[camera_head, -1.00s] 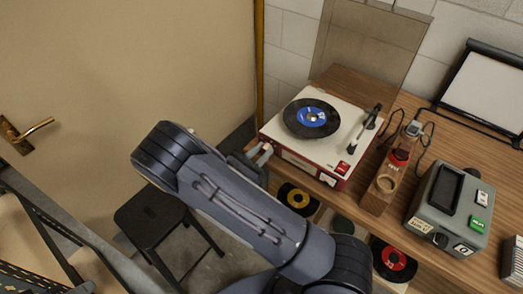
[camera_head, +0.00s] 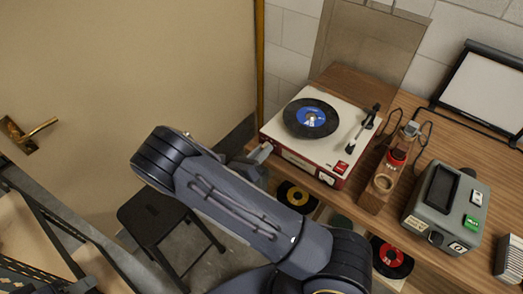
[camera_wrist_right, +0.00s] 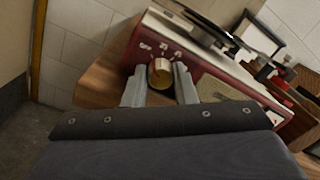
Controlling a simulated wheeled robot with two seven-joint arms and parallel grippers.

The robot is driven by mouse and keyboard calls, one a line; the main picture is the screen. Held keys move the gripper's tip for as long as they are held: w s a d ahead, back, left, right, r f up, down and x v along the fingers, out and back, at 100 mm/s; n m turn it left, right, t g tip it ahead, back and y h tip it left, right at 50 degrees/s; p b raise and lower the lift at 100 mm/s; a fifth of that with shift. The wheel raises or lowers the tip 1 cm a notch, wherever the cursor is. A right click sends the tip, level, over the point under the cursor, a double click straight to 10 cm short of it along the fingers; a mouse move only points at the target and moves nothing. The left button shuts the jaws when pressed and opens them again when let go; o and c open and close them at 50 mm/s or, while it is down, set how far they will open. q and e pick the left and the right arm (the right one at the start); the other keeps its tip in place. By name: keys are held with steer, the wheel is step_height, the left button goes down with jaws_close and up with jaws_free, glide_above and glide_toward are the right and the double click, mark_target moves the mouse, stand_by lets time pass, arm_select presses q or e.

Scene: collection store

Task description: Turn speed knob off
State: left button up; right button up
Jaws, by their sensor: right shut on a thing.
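The red and cream record player (camera_head: 342,124) sits on the wooden bench top, with a black record (camera_head: 310,118) with a blue label on its platter. The speed knob (camera_wrist_right: 160,75) is brass-coloured and sits on the red front panel in the right wrist view, with white marks printed above it. My right gripper (camera_wrist_right: 160,88) has one grey finger on each side of the knob and is shut on it. In the head view the right gripper (camera_head: 262,153) is at the player's left front corner, and my arm partly hides it. My left gripper is not in view.
A wooden stand (camera_head: 383,183) and a grey device (camera_head: 444,207) stand right of the player. Records (camera_head: 391,258) lie on a shelf below the bench top. A black stool (camera_head: 165,222) stands on the floor at the left, by a door (camera_head: 110,70).

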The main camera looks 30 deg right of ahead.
stand_by(0.4)
steer(key=o, duration=0.7)
steer(key=b+v, duration=0.2)
steer(key=v, duration=0.6)
